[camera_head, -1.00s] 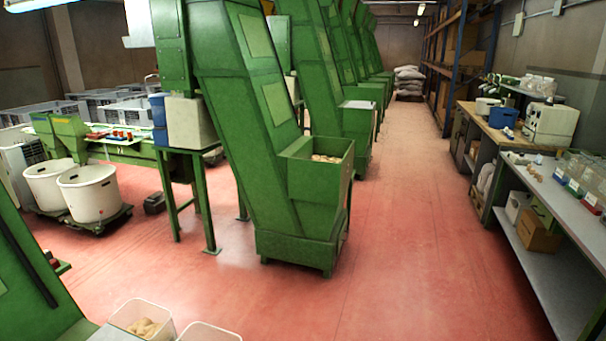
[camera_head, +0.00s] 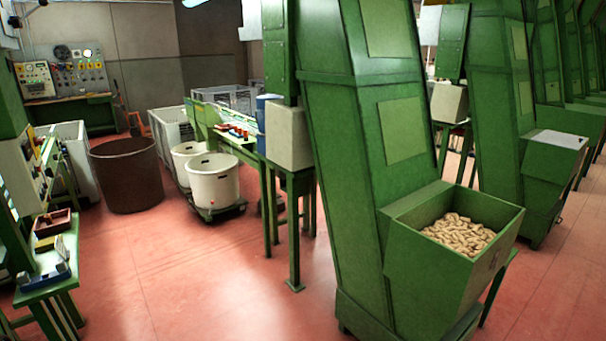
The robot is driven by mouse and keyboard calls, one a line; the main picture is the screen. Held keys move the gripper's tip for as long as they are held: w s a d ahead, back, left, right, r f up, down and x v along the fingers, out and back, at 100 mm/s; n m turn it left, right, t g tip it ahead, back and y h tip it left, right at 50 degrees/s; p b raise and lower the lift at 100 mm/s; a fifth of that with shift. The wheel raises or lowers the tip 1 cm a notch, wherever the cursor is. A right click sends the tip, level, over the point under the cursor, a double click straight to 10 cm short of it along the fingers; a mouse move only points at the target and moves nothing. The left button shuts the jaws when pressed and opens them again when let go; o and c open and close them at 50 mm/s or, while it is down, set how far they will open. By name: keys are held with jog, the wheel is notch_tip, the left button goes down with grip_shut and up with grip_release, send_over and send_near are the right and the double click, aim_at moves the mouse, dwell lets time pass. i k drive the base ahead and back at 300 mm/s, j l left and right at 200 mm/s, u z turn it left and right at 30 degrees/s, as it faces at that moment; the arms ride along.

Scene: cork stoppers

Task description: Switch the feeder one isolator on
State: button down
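My gripper is not in view. No isolator can be singled out by a label. A control panel (camera_head: 78,72) with several dials and knobs stands at the far left against the back wall, too small to read. A second panel (camera_head: 40,150) with several knobs or buttons is on the machine at the left edge. A green feeder-like machine (camera_head: 375,130) rises in the middle, and its hopper (camera_head: 440,285) holds cork stoppers (camera_head: 460,233).
A brown round tub (camera_head: 126,175) and white tubs (camera_head: 213,183) on a low dolly stand at centre left. A green bench (camera_head: 48,275) with small trays is at the lower left. Red floor (camera_head: 190,290) is clear between the bench and the green machine.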

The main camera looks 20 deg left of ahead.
aim_at(40, 141)
jog(key=i+j+u, duration=0.2)
jog(key=u, duration=0.25)
jog(key=i+j+u, duration=0.2)
jog(key=u, duration=0.3)
jog(key=i+u, duration=0.25)
jog(key=u, duration=0.2)
jog(key=i+u, duration=0.25)
jog(key=u, duration=0.2)
jog(key=i+u, duration=0.25)
jog(key=u, duration=0.25)
